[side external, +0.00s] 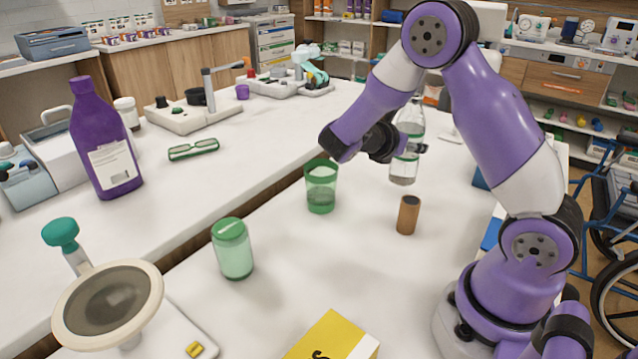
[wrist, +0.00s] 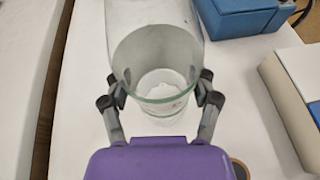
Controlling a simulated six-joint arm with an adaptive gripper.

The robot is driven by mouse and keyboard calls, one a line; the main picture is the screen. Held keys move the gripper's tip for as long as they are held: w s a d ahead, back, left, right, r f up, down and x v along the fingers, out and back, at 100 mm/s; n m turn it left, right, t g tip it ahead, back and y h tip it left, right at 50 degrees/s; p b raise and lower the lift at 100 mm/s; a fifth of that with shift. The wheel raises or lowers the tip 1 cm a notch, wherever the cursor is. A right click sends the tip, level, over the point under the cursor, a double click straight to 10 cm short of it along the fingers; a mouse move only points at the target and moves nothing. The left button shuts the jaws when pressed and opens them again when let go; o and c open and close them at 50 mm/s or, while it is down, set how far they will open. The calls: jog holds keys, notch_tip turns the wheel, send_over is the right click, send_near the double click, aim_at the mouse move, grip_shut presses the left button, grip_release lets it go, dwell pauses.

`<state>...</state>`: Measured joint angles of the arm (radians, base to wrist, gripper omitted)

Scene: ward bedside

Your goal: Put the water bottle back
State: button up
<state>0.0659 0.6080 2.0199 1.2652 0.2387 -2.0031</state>
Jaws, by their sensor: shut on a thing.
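The water bottle (side external: 404,171) is clear and upright, with a little liquid in its lower part. It stands out at the far right of the near white table in the side view. My gripper (side external: 408,149) is shut around its middle. In the wrist view, the fingers of my gripper (wrist: 161,93) press the bottle (wrist: 155,45) from both sides. I cannot tell whether its base touches the table.
A green tumbler (side external: 321,196) stands left of the bottle, and a brown cylinder (side external: 408,216) stands in front. A green lidded jar (side external: 232,250) and yellow box (side external: 333,338) are nearer. The wrist view shows a blue box (wrist: 242,17) and white box (wrist: 296,85) at right.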

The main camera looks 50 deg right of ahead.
aim_at(404, 158)
jog(key=shift+f, duration=1.9)
jog(key=shift+f, duration=0.15)
jog(key=o, duration=1.4)
jog(key=shift+a+r, duration=0.2)
jog(key=shift+r, duration=0.05)
jog(key=s+a+r+m+t+y, duration=0.1)
jog(key=a+r+m+t+y, duration=0.1)
jog(key=a, duration=0.6)
jog(key=s+a+r+m+t+y, duration=0.2)
jog(key=a+r+m+t+y, duration=0.1)
jog(key=a+m+y, duration=0.4)
jog(key=s+a+r+m+t+y, duration=0.2)
jog(key=a+r+m+y, duration=0.2)
jog(key=a+m, duration=0.3)
jog(key=shift+a+r, duration=0.3)
jog(key=shift+a, duration=0.25)
jog(key=shift+a+r, duration=0.25)
jog(key=shift+a, duration=0.3)
